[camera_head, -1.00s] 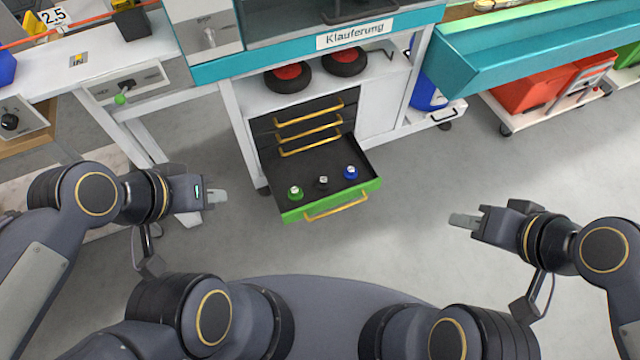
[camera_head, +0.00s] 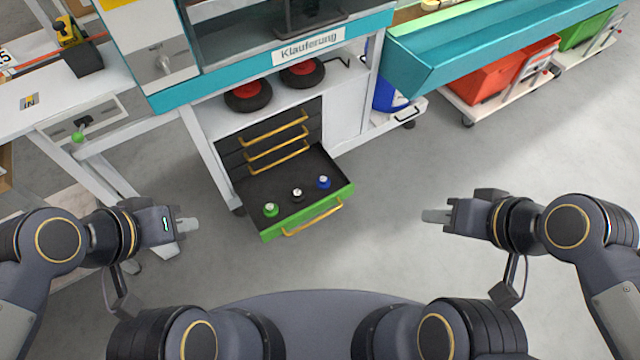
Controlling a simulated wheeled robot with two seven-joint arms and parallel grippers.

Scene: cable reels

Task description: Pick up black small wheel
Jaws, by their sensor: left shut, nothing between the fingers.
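The small black wheel (camera_head: 297,193) sits in the open green-fronted drawer (camera_head: 322,211), between a small green wheel (camera_head: 270,210) and a small blue wheel (camera_head: 323,182). Each has a light-coloured top. My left gripper (camera_head: 188,225) is shut and empty, to the left of the drawer and apart from it. My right gripper (camera_head: 430,216) is to the right of the drawer, over the floor, with nothing seen at its fingertips. Its fingers overlap in this view, so its opening is unclear.
Closed drawers with yellow handles (camera_head: 277,134) are behind the open one. Two larger black wheels with red hubs (camera_head: 248,95) lie on the shelf above. A white workbench (camera_head: 60,95) stands at left. Red bins (camera_head: 490,85) stand on carts at right.

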